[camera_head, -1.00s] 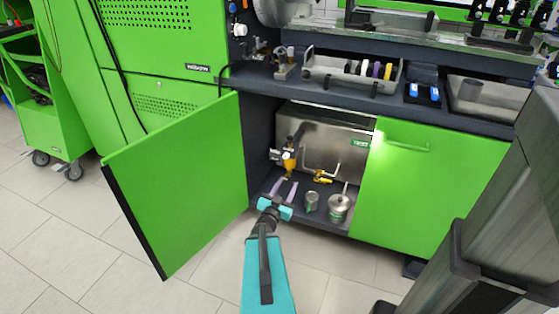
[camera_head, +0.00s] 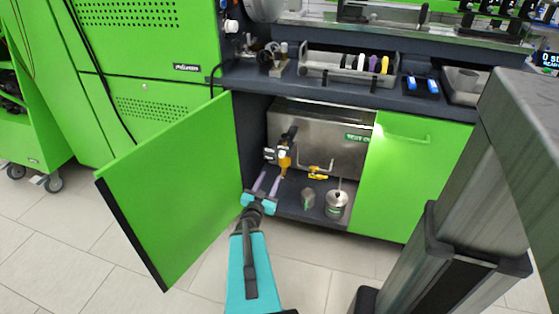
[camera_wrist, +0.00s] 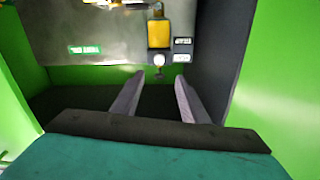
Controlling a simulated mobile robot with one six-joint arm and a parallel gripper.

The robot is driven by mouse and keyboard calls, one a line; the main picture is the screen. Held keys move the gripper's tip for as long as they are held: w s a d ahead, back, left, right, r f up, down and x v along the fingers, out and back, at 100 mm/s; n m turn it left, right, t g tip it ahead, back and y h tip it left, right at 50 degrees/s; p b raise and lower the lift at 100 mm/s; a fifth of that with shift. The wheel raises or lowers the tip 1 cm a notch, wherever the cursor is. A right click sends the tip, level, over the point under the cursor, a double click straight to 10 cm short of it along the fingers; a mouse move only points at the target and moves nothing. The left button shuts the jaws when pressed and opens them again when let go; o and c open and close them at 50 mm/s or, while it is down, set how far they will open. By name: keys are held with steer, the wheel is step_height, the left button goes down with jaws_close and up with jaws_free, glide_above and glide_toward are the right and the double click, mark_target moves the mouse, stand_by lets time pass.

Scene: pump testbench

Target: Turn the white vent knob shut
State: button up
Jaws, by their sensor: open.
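The white vent knob (camera_head: 282,154) sits on the yellow-bodied fitting (camera_head: 286,164) inside the open cabinet. In the wrist view, the white knob (camera_wrist: 158,61) is round and small, next to the yellow body (camera_wrist: 158,32). My gripper (camera_head: 268,182) is open and empty at the cabinet opening, in front of and below the knob in the head view. In the wrist view, my gripper (camera_wrist: 160,77) has its two fingers apart, with the knob beyond the tips and roughly between them. The fingers do not appear to touch it.
The open green door (camera_head: 180,195) stands left of my arm, and a closed green door (camera_head: 415,180) is at right. A steel tank (camera_head: 335,135) fills the cabinet's back. A small can (camera_head: 308,198) and a metal canister (camera_head: 336,205) stand on the cabinet floor. A yellow-handled valve (camera_head: 318,176) is nearby.

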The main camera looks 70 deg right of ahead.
mark_target(281, 157)
steer(key=shift+d, duration=0.1)
steer(key=shift+w+d+b, duration=0.2)
steer(key=shift+d+b, duration=0.35)
steer(key=shift+d, duration=2.85)
steer(key=shift+w+d+b, duration=0.15)
steer(key=shift+d+b, duration=0.4)
steer(key=shift+d, duration=2.85)
jaws_close()
steer(key=shift+r+n+p, duration=0.15)
steer(key=shift+n+p, duration=0.35)
steer(key=shift+p, duration=0.6)
steer(key=shift+n+p, duration=0.4)
steer(key=shift+p, duration=0.1)
